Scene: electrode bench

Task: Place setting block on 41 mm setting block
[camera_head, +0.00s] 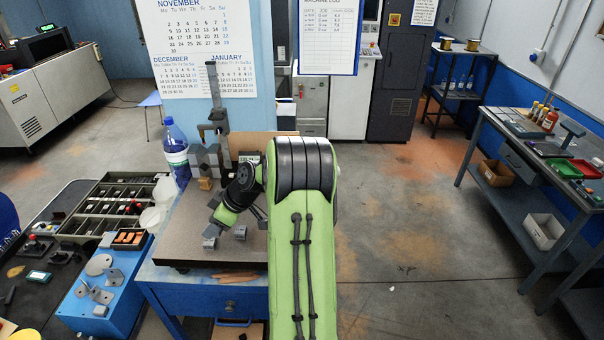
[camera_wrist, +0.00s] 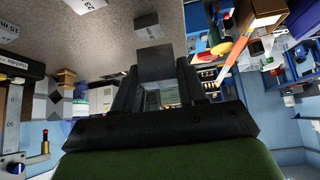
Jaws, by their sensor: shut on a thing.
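My gripper (camera_wrist: 158,78) is shut on a grey setting block (camera_wrist: 155,63), held between the fingertips in the wrist view. A second grey block (camera_wrist: 148,26) stands on the granite plate just beyond the held one; I cannot tell whether they touch. A labelled block (camera_wrist: 84,4) lies at the top edge, and another is cut off at the top left. In the head view my gripper (camera_head: 217,217) reaches low over the plate (camera_head: 185,220), with small grey blocks (camera_head: 240,232) beside it. I cannot read which block is the 41 mm one.
A height gauge (camera_head: 213,115) and larger grey blocks (camera_head: 205,160) stand at the plate's back, near a blue-labelled bottle (camera_head: 175,150). Left of the plate are a drawer tray (camera_head: 110,205) and a blue box (camera_head: 120,285). The plate's front left is mostly clear.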

